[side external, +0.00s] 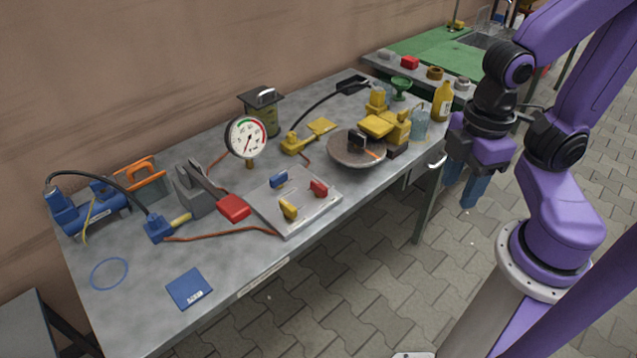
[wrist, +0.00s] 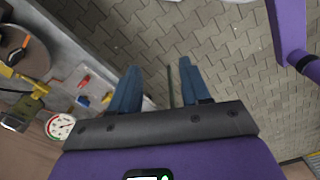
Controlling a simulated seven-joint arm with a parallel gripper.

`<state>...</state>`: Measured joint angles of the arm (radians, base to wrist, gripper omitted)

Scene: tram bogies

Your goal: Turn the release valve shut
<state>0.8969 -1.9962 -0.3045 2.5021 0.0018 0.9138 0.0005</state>
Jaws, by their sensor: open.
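A light metal plate (side external: 300,215) lies on the grey workbench and carries three small coloured handles: blue (side external: 279,179), red (side external: 318,188) and yellow (side external: 288,209). I cannot tell which part is the release valve. In the wrist view the red handle (wrist: 84,81), the blue handle (wrist: 83,101) and the yellow handle (wrist: 107,97) show left of my fingers. A round dial gauge (side external: 246,137) stands behind the plate; it also shows in the wrist view (wrist: 60,126). My gripper (side external: 465,186) is open and empty, pointing down beyond the bench's right edge, with paving below its blue fingers (wrist: 159,72).
A round dish (side external: 357,150) and yellow parts (side external: 385,122) stand on the bench's right. A red-ended tool (side external: 234,207), a blue pump (side external: 85,207) and a hose are at left. A blue card (side external: 189,288) lies near the front edge, with bare bench around it.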

